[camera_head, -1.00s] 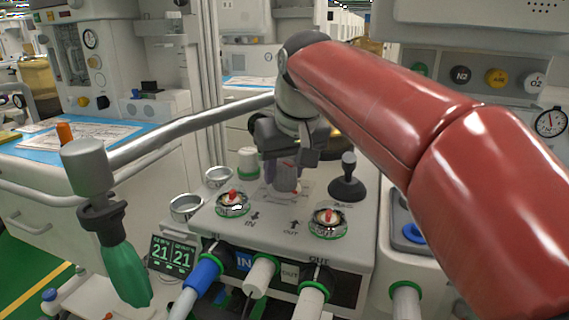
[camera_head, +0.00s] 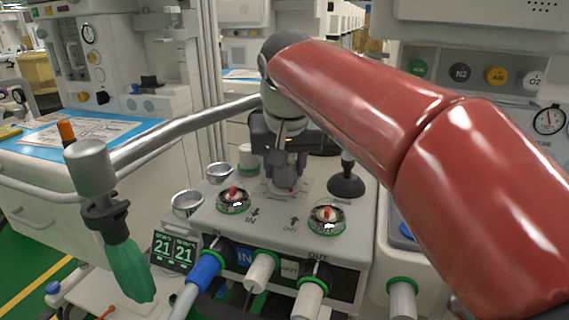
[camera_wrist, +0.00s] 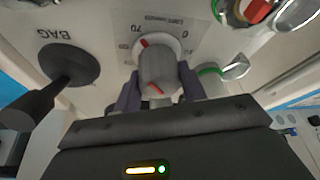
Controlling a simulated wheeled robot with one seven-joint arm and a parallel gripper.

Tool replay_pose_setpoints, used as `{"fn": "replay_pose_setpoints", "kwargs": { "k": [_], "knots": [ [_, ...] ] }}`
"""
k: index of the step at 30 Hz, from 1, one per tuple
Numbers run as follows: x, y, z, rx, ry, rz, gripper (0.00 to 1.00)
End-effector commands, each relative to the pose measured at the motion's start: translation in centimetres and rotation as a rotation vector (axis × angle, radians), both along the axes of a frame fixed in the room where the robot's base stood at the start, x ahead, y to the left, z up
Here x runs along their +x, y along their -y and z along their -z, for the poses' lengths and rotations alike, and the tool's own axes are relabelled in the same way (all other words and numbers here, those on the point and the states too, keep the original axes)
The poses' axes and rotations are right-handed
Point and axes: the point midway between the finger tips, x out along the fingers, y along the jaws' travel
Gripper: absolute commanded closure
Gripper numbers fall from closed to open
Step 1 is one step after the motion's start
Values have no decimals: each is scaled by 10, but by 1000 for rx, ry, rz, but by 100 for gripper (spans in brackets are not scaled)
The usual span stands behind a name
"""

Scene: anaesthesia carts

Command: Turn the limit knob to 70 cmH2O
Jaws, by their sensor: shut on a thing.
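The limit knob (camera_wrist: 158,68) is a grey-white cylinder on a round base on the machine's top plate. Its dial shows "70" and "0" labels, upside down in the wrist view. A red mark on the knob's base lies close to the "70"; another red line is on the knob's top. My gripper (camera_wrist: 159,90) is shut on the knob, with one dark finger on each side. In the head view my gripper (camera_head: 285,168) points down onto the knob (camera_head: 284,182), which is partly hidden between the fingers.
The black BAG post (camera_head: 346,184) stands just right of the knob. Two round valves with red centres, the IN valve (camera_head: 233,200) and OUT valve (camera_head: 326,219), sit in front. A grey arm with a green bag (camera_head: 131,271) hangs at left. Hoses leave the front.

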Motion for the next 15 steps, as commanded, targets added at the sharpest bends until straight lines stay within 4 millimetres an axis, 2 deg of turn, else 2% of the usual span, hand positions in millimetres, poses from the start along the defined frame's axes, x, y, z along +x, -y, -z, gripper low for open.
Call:
{"fn": "replay_pose_setpoints", "kwargs": {
  "k": [3, 4, 8, 15],
  "knots": [
    [0, 0, 0, 2, 1, 1, 82],
    [0, 0, 0, 2, 1, 1, 56],
    [0, 0, 0, 1, 1, 1, 39],
    [0, 0, 0, 1, 0, 1, 37]
  ]
}}
